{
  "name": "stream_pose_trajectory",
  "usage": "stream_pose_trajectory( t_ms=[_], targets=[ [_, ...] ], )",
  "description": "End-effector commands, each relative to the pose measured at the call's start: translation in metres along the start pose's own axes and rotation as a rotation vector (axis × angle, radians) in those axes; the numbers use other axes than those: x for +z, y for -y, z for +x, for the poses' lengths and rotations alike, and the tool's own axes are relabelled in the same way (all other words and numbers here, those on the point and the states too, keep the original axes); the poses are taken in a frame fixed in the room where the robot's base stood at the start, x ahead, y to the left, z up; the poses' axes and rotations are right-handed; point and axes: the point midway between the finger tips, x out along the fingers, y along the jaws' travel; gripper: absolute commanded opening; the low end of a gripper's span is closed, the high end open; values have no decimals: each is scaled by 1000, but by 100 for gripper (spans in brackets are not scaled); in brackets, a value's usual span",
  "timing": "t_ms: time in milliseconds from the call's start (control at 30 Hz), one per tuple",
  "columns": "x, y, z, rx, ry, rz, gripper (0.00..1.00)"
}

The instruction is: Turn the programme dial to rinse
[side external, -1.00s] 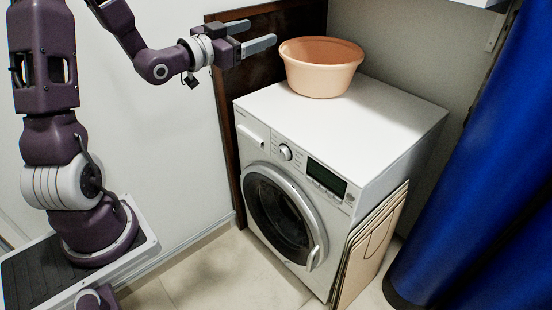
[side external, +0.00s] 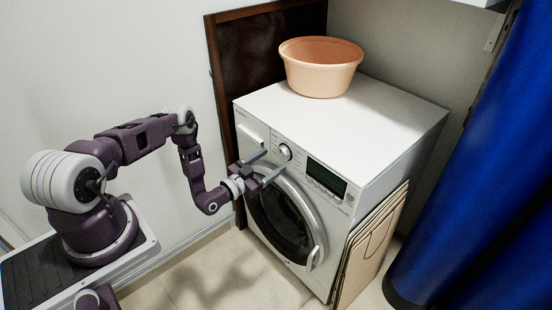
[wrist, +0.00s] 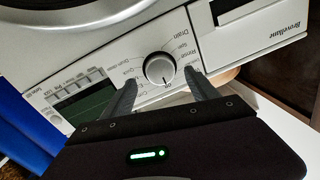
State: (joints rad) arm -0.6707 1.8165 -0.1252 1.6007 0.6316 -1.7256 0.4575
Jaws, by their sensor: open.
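The programme dial (side external: 285,152) is a round silver knob on the front panel of the white washing machine (side external: 390,140). In the wrist view the dial (wrist: 158,67) has printed labels around it, including "Drain" and what looks like "Rinse", tilted and partly blurred. A dark mark on its face points toward the gripper side, near a small label that may read "off". My gripper (side external: 275,161) is open and empty in front of the panel. In the wrist view its fingertips (wrist: 161,77) flank the dial, one on each side, with gaps; contact is not visible.
A dark display (side external: 326,178) sits right of the dial, and the detergent drawer (side external: 250,136) left of it. The round door (side external: 283,218) is below. A peach basin (side external: 320,70) stands on top. Folded boards (side external: 368,245) lean at the right, near a blue curtain (side external: 470,160).

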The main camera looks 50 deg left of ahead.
Motion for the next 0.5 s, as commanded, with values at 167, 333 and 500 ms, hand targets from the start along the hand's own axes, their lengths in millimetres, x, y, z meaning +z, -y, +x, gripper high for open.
stream_pose_trajectory(
  t_ms=[167, 333, 500],
  targets=[
    [-1, 0, 26, 0, -1, 1, 68],
    [0, 0, 32, -1, 1, 0, 68],
    [0, 0, 31, -1, 1, 0, 60]
  ],
)
